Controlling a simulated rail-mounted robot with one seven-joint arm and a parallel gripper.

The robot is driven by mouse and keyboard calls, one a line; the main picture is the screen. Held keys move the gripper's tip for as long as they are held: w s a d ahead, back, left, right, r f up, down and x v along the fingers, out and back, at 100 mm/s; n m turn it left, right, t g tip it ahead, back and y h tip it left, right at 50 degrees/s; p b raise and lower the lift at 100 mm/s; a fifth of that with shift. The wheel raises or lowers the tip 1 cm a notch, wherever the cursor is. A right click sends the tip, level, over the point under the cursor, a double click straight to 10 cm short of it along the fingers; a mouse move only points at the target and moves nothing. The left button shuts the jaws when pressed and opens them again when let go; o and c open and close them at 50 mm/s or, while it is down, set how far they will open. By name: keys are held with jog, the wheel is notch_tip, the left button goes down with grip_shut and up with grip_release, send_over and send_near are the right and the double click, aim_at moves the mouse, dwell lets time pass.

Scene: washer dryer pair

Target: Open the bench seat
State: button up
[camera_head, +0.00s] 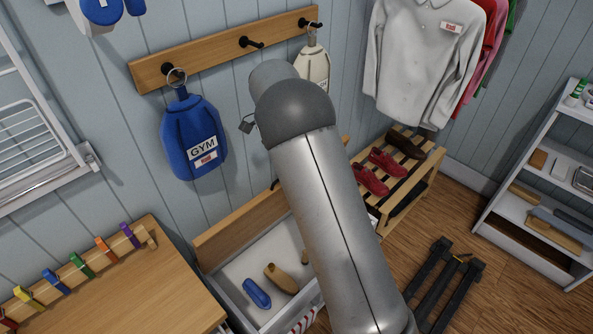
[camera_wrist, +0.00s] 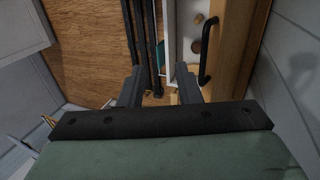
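The bench seat is a wooden panel (camera_head: 232,222) standing raised at the back of an open bench box (camera_head: 222,285). The arm hides its right part. In the wrist view the wooden seat (camera_wrist: 234,45) stands at right, with a black bar handle (camera_wrist: 208,50) on it. The pale box rim (camera_wrist: 171,40) is left of the handle. My gripper (camera_wrist: 160,78) is open, with its fingers apart and nothing visibly held. The right finger is close to the handle's lower end; I cannot tell whether they touch. In the head view my gripper is hidden behind my arm.
A blue item (camera_head: 257,293) and a tan item (camera_head: 281,278) lie in the box. A wooden table (camera_head: 140,290) with coloured pegs stands at left. A shoe rack (camera_head: 425,180) and a black slatted stand (camera_head: 440,285) are at right. Bags hang from the wall rail (camera_head: 215,55).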

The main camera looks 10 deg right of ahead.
jog(key=s+d+r+b, duration=0.1)
jog(key=s+r, duration=0.2)
jog(key=s, duration=0.5)
jog(key=shift+s+r, duration=0.4)
jog(key=s+d+r+n+t+y+p, duration=0.1)
jog(key=s+n, duration=0.4)
jog(key=s, duration=0.7)
jog(key=s+d+r+n+t+y+p, duration=0.1)
jog(key=s+n, duration=0.5)
jog(key=s, duration=0.6)
jog(key=d+r+t+p, duration=0.1)
jog(key=d+p, duration=0.1)
jog(key=d, duration=0.1)
jog(key=shift+r+t+y, duration=0.25)
jog(key=shift+t+y, duration=0.05)
jog(key=shift+t, duration=0.1)
